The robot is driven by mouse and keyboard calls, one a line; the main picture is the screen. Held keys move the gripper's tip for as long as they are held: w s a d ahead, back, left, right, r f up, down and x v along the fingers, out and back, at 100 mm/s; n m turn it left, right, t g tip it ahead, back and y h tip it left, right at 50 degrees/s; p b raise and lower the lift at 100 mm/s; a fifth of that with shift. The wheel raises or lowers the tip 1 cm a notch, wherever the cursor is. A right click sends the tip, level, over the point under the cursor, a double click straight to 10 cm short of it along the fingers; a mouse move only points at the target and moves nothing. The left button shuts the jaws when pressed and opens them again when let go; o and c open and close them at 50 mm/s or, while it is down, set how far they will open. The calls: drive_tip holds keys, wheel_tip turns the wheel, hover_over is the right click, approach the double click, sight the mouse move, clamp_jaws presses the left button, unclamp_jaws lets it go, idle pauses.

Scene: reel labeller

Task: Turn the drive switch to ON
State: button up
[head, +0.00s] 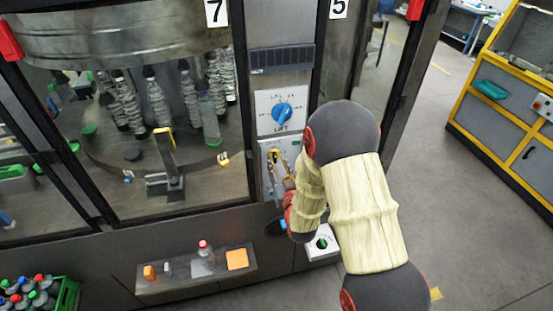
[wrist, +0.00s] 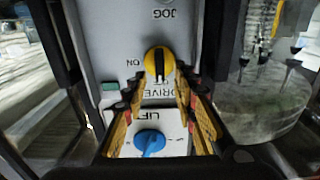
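The drive switch is a round yellow knob (wrist: 159,62) with a black bar, on a grey panel (wrist: 105,45). The wrist view shows the panel upside down. The bar runs straight up and down in that view, and the ON label (wrist: 134,63) is left of the knob, the DRIVE label below it. My gripper (wrist: 160,84) is open, its fingers on either side of the knob. I cannot tell whether they touch it. In the head view my gripper (head: 274,157) is at the panel below the blue LIFT dial (head: 283,111), and it hides the switch.
The blue LIFT dial (wrist: 150,142) lies between the fingers' lower parts in the wrist view. A green button (wrist: 109,87) is beside the left finger. Glass doors flank the panel. A shelf (head: 205,285) with small items and a white switch box (head: 322,243) are below.

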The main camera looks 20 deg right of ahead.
drive_tip(key=shift+w, duration=0.9)
drive_tip(key=shift+c, duration=1.3)
drive_tip(key=c, duration=0.4)
clamp_jaws()
